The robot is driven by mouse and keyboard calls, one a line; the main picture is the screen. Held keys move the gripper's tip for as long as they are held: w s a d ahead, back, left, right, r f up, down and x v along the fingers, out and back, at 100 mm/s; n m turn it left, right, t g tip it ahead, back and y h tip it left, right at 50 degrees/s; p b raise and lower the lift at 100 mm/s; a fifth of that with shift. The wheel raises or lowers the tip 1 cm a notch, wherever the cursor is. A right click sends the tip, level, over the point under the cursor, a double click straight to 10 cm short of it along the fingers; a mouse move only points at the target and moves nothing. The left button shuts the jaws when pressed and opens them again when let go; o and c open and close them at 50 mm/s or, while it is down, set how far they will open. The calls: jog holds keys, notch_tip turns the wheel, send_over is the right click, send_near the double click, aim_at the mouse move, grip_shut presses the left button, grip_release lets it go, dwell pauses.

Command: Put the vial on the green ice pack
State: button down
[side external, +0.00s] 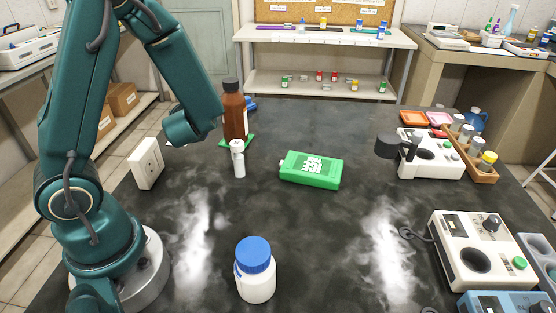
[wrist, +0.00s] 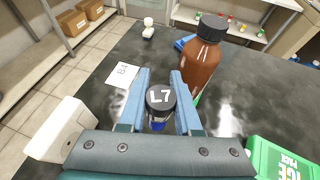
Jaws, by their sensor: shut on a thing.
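My gripper (wrist: 160,76) is shut on a vial (wrist: 160,97) with a black cap marked L7, between its two blue fingers in the wrist view. The cap faces the camera and a little blue shows below it. I cannot tell how high the vial is. In the side view my wrist is left of the brown bottle; the fingers and vial are hidden behind it. The green ice pack (side external: 311,170) lies flat on the dark bench in the side view, apart from my gripper. Its corner shows at lower right in the wrist view (wrist: 284,160).
A tall brown bottle (side external: 234,114) stands on a green mat, with a small white bottle (side external: 239,159) in front. A white socket box (side external: 147,163) stands at left. A blue-capped jar (side external: 255,277) is near the front. Bench is clear around the ice pack.

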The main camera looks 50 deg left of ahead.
jog(key=w+d+m+t, duration=0.1)
jog(key=w, duration=0.1)
jog(key=w+d+m+t+h, duration=0.1)
jog(key=w, duration=0.1)
jog(key=w+d+m+t+h, duration=0.1)
jog(key=w, duration=0.1)
jog(key=shift+r, duration=0.4)
jog(key=w+d+r+m+t+h, duration=0.2)
jog(key=w+d+m+t+h, duration=0.1)
jog(key=w+d+m+h, duration=0.25)
jog(key=h, duration=0.1)
send_over(319, 158)
jog(key=shift+m, duration=0.35)
notch_tip(319, 158, down, 5)
jog(key=shift+f, duration=2.1)
jog(key=shift+f, duration=0.15)
jog(key=c, duration=0.6)
grip_release()
